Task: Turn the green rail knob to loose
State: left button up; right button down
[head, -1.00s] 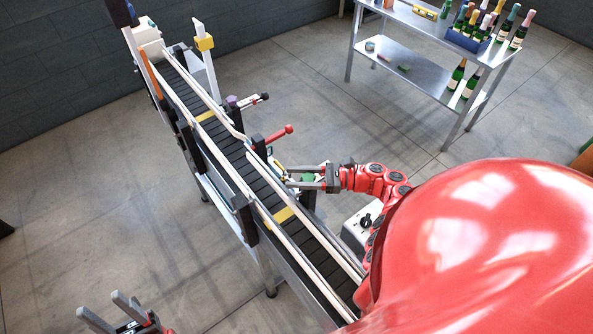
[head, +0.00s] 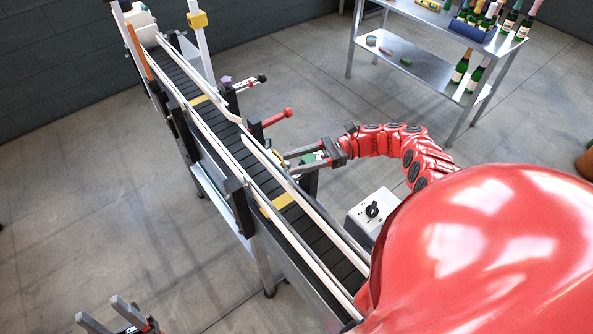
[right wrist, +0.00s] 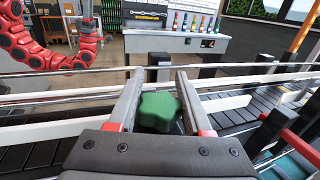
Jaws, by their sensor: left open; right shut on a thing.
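The green rail knob (right wrist: 159,112) is a lobed knob on the conveyor's near side rail. In the head view the knob (head: 309,158) is partly hidden by my right gripper. My right gripper (head: 299,159) reaches it from the right, with one finger on each side, shut on the knob. In the right wrist view the fingers of my right gripper (right wrist: 157,80) flank the knob. My left gripper (head: 112,316) is open and empty at the bottom left of the head view, well away from the knob.
The conveyor (head: 240,150) runs diagonally with rails on both sides. A red-handled lever (head: 277,117) sticks out just beyond the knob. A control box with a black dial (head: 371,210) stands near my right arm. A steel table (head: 420,65) with several bottles is at the back right.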

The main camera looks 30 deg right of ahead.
jog(key=n+g+b, duration=0.1)
jog(key=b, duration=0.7)
jog(key=shift+s+g+b, duration=0.15)
jog(key=shift+g+b, duration=0.25)
jog(key=shift+c, duration=1.6)
grip_release()
